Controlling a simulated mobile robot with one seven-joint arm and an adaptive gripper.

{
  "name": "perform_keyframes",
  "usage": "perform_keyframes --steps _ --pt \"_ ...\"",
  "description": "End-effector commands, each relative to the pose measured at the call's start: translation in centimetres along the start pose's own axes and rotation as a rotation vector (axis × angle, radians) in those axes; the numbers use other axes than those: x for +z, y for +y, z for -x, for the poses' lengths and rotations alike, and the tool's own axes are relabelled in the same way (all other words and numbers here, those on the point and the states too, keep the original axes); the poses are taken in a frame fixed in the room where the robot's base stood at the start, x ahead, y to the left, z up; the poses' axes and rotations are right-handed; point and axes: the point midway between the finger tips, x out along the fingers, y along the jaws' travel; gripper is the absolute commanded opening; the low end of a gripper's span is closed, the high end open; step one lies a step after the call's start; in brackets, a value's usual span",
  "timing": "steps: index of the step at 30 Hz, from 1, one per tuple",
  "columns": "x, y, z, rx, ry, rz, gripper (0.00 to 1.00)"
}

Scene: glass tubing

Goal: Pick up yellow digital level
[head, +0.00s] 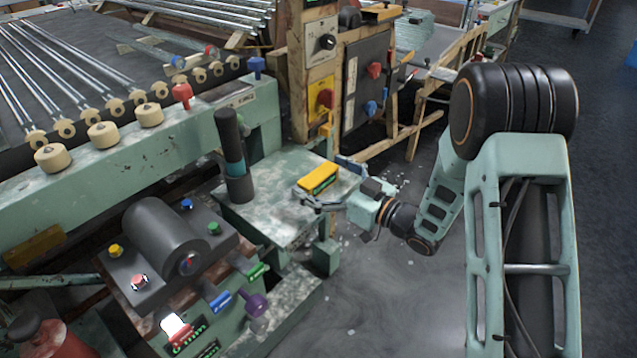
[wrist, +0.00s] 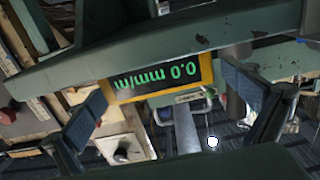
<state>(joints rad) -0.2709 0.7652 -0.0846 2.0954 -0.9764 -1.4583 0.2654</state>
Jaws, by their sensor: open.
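The yellow digital level (head: 318,177) lies on a small green, worn metal shelf (head: 270,205) in the head view. In the wrist view the level (wrist: 160,80) shows its black display with green digits, upside down, reading 0.0 mm/m. My gripper (head: 325,183) reaches in from the right at the level. In the wrist view its two blue-padded fingers (wrist: 167,103) are open, one on each side of the level, with visible gaps. I cannot tell whether any finger touches it. The level's far side is hidden.
A dark upright cylinder with a teal band (head: 233,155) stands on the shelf, left of the level. A control box with coloured knobs (head: 180,265) is at the lower left. A wooden post with switches (head: 320,70) rises behind. Open floor (head: 400,300) lies to the right.

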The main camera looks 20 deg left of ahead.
Motion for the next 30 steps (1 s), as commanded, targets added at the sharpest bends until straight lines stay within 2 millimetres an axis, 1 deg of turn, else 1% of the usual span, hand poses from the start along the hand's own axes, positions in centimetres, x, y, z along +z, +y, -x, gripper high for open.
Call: perform_keyframes --steps 4,5,19,20,26,30 --pt "-0.04 0.03 0.03 0.001 0.0 0.0 1.0" --pt "-0.04 0.03 0.03 0.001 0.0 0.0 0.98" --pt "-0.02 0.02 0.05 0.0 0.0 0.0 0.46" --pt "-0.13 0.03 0.02 0.0 0.002 0.001 0.45" --pt "-0.15 0.03 0.02 0.0 0.002 0.001 0.45" --pt "-0.77 0.05 0.02 0.0 0.003 0.001 0.45"
